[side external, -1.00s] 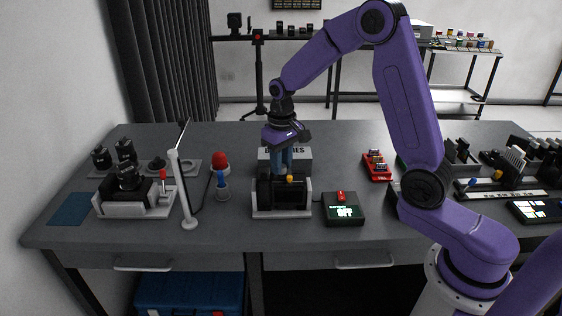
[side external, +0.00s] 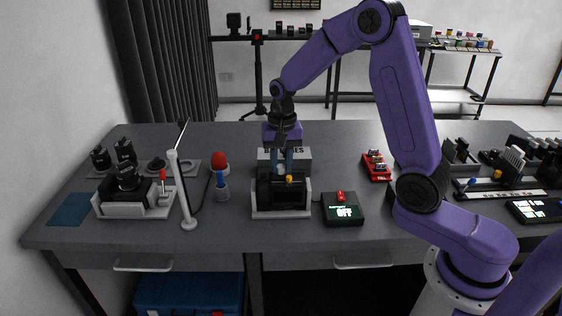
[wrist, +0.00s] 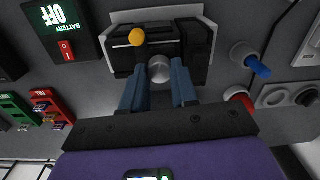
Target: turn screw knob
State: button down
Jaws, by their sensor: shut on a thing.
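A black device in a white base (side external: 268,212) stands mid-table in the side view; it also shows at the top of the wrist view (wrist: 195,50). A round silver screw knob (wrist: 159,69) sits on its near side in the wrist view, beside a yellow ball-ended handle (wrist: 137,37). The handle also shows in the side view (side external: 290,178). My gripper (side external: 283,172) points down behind the device. Its two blue fingers (wrist: 159,76) are shut on the silver knob, one on each side. The knob is hidden in the side view.
A battery box (side external: 343,210) reading OFF, with a red switch, stands just right of the device. To the left are a blue-handled tool in a holder (side external: 222,188), a red dome (side external: 220,161) and a white post (side external: 182,190). A grey box (side external: 300,162) stands behind.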

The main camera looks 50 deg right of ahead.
aim_at(282, 166)
dwell(0.4)
jog(key=c, duration=1.1)
grip_release()
jog(key=shift+c, duration=0.2)
notch_tip(282, 166, up, 18)
jog(key=shift+f, duration=0.2)
jog(key=shift+s, duration=0.15)
